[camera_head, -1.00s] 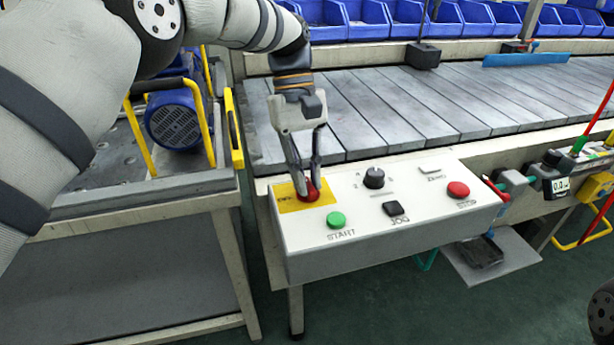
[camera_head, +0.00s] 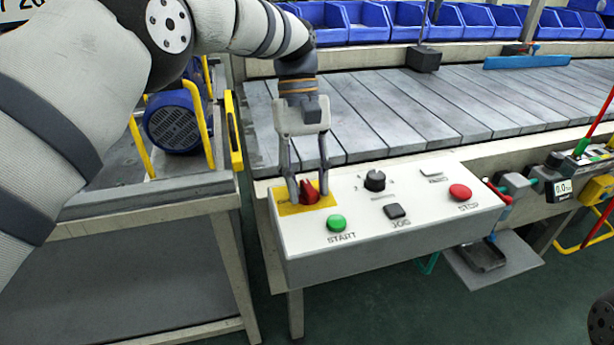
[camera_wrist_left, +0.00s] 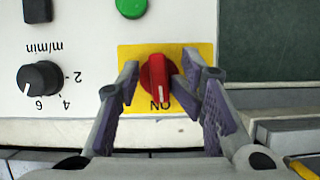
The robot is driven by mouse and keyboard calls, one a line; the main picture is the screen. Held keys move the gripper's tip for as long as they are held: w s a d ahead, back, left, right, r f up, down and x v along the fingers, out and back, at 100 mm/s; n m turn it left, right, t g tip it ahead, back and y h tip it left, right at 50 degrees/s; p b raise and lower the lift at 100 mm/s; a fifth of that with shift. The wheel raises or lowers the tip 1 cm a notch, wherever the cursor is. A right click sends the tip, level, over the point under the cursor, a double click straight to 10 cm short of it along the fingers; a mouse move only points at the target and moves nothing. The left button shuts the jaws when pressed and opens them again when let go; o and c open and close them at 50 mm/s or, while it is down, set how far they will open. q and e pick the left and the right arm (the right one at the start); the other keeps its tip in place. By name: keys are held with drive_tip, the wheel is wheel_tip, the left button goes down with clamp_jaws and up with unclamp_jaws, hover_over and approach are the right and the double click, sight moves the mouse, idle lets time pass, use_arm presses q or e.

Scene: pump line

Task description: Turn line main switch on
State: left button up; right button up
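The line main switch is a red rotary knob (camera_head: 309,191) on a yellow plate (camera_head: 289,209), at the left end of the white control box. In the left wrist view the knob (camera_wrist_left: 156,76) has a white pointer line at its lower end, lined up with the "ON" lettering, which reads upside down there. My left gripper (camera_head: 307,187) is open, reaching down with one finger on each side of the knob. The left wrist view shows the fingers (camera_wrist_left: 160,70) spread, with a gap on the left and the right finger close beside the knob. My right gripper is out of view.
The control box (camera_head: 350,250) also carries a green START button (camera_head: 336,222), a black JOG button (camera_head: 395,211), a black dial (camera_head: 375,181) and a red STOP button (camera_head: 460,192). Behind is a slatted conveyor (camera_head: 430,105). A blue motor (camera_head: 172,127) sits on the left cart.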

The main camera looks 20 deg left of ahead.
sight(307, 185)
use_arm(q)
drive_tip(key=shift+w+r, duration=0.1)
drive_tip(key=shift+r, duration=0.05)
wheel_tip(307, 185, up, 10)
idle(0.6)
